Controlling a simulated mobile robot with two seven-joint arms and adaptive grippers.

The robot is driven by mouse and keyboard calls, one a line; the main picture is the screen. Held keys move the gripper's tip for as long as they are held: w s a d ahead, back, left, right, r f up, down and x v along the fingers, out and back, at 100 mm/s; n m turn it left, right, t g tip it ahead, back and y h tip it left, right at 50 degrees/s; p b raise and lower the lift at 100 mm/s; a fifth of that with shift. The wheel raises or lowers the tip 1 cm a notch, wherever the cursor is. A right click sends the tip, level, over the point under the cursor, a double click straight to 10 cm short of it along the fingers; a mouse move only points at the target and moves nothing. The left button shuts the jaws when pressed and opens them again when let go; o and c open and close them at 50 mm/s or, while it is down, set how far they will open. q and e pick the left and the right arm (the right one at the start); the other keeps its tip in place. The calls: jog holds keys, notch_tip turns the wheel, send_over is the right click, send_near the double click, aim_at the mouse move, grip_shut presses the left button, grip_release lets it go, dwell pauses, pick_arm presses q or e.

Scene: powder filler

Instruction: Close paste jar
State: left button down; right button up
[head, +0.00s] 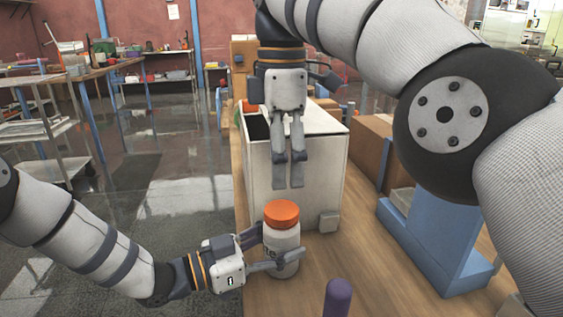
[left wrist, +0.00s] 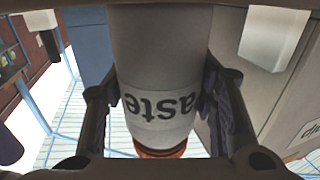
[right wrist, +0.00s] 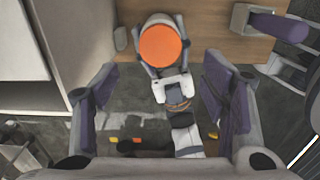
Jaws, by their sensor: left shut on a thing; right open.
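The white paste jar (head: 283,239) stands upright near the bench's left edge, with an orange lid (head: 281,212) on its top. My left gripper (head: 274,248) is shut on the jar's body, one finger on each side. In the left wrist view the jar (left wrist: 160,60) fills the middle, its "aste" lettering upside down. My right gripper (head: 289,172) is open and empty, pointing down above and beyond the lid. In the right wrist view the lid (right wrist: 161,46) shows ahead between its spread fingers (right wrist: 160,82). Whether the lid is fully seated is unclear.
A white box-shaped machine (head: 318,160) stands just behind the jar, with a small grey block (head: 328,222) at its base. A purple upright handle (head: 337,298) is in front. A blue stand (head: 440,245) is at the right. Wooden bench top (head: 375,270) is bare between them.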

aim_at(282, 209)
jog(key=shift+f, duration=4)
jog(key=c, duration=1.3)
jog(key=shift+o, duration=0.2)
jog(key=m, duration=0.6)
jog(key=shift+m, duration=0.3)
jog(key=m, duration=0.3)
jog(key=shift+m, duration=0.4)
jog(key=m, duration=1)
jog(key=shift+m, duration=0.4)
jog(key=o, duration=1.3)
jog(key=shift+c, duration=0.2)
